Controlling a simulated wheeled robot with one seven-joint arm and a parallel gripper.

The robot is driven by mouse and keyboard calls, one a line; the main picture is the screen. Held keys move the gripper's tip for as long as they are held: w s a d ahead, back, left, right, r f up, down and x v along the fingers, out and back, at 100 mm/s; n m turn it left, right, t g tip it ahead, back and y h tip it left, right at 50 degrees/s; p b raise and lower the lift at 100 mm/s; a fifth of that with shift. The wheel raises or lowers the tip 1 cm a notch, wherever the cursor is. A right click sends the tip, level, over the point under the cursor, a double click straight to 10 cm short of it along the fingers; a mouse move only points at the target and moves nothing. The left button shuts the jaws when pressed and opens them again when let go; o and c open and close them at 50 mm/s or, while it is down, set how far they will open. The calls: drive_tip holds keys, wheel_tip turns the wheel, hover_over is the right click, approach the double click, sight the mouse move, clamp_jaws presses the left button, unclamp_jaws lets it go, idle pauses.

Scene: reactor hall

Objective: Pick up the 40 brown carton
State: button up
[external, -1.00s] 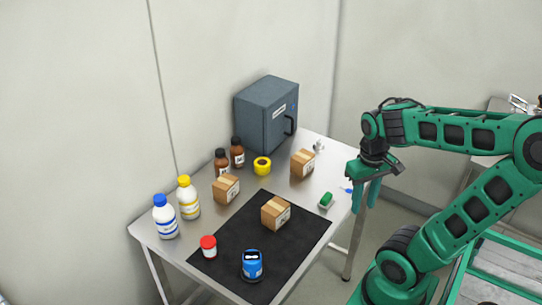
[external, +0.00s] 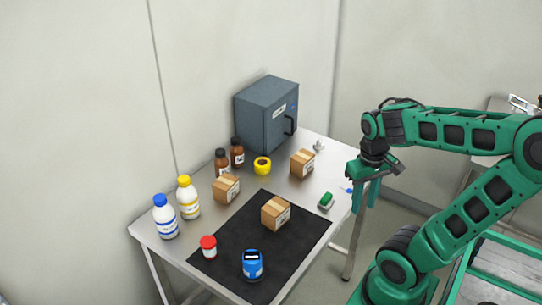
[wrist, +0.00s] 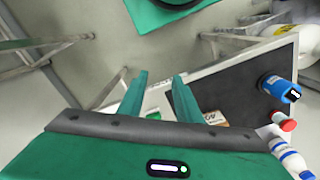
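Three brown cartons with pale tape stand on the metal table: one on the black mat (external: 276,213), one left of the mat (external: 226,189), and one near the grey cabinet (external: 302,163). Their printed numbers are too small to read surely in the external view, so I cannot tell which is the 40. In the wrist view, part of a carton (wrist: 214,117) shows beyond the right finger, its marking unclear and its lower part hidden. My gripper (external: 365,204) is open and empty, pointing down beside the table's right edge; its fingers stand apart in the wrist view (wrist: 160,76).
A grey cabinet (external: 267,115) stands at the back. Two brown bottles, a yellow roll (external: 262,166) and two white bottles line the left side. A red-lidded jar (external: 208,247) and blue can (external: 252,266) are in front.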

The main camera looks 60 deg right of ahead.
idle(0.3)
drive_tip(key=o, duration=0.9)
